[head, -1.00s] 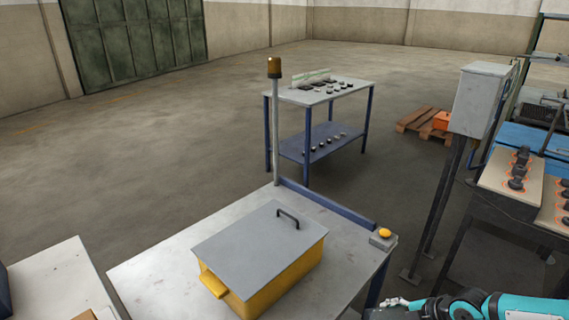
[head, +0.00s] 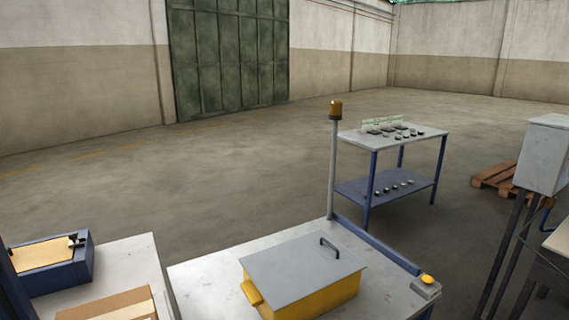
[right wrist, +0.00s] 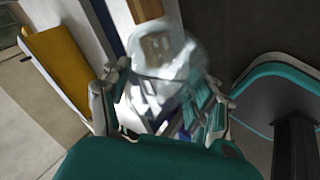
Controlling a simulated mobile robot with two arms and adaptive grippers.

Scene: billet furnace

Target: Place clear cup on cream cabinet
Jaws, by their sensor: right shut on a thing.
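The clear cup (right wrist: 168,65) is a transparent, round vessel in the right wrist view. My right gripper (right wrist: 160,108) is shut on it, with one finger on each side of the cup. The background shows through its wall, so its tilt is hard to tell. Neither gripper shows in the head view, and my left gripper is in no view. I cannot make out a cream cabinet for certain in either view.
A yellow box with a grey lid (head: 305,275) sits on a grey table (head: 210,285) with a lamp post (head: 333,165). At the left, a pale table (head: 130,260) holds a blue box (head: 55,270) and cardboard box (head: 110,305). A blue-legged cart (head: 395,190) stands behind; open floor lies beyond.

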